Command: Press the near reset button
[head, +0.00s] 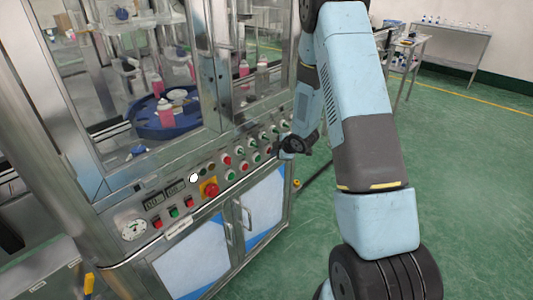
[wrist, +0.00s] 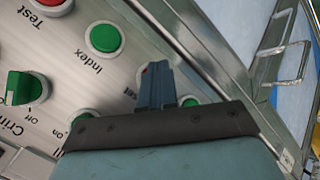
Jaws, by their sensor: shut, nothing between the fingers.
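My gripper (wrist: 155,72) is shut and empty at the panel in the wrist view. Its fingertips lie over a small red edge (wrist: 144,71), which looks like a button mostly hidden behind them. A partly covered label ending in "set" (wrist: 130,94) is beside the fingers. I cannot tell whether the tips touch the button or whether it is pushed in. In the head view, my arm's end is at the right part of the control panel (head: 180,183), and the fingertips are not clear there.
A green button labelled Index (wrist: 105,38), a red button labelled Test (wrist: 52,5) and a green switch (wrist: 25,88) sit near the fingers. A metal handle (wrist: 285,62) is at right. A red emergency stop (head: 210,189) is farther left. Green floor at right is open.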

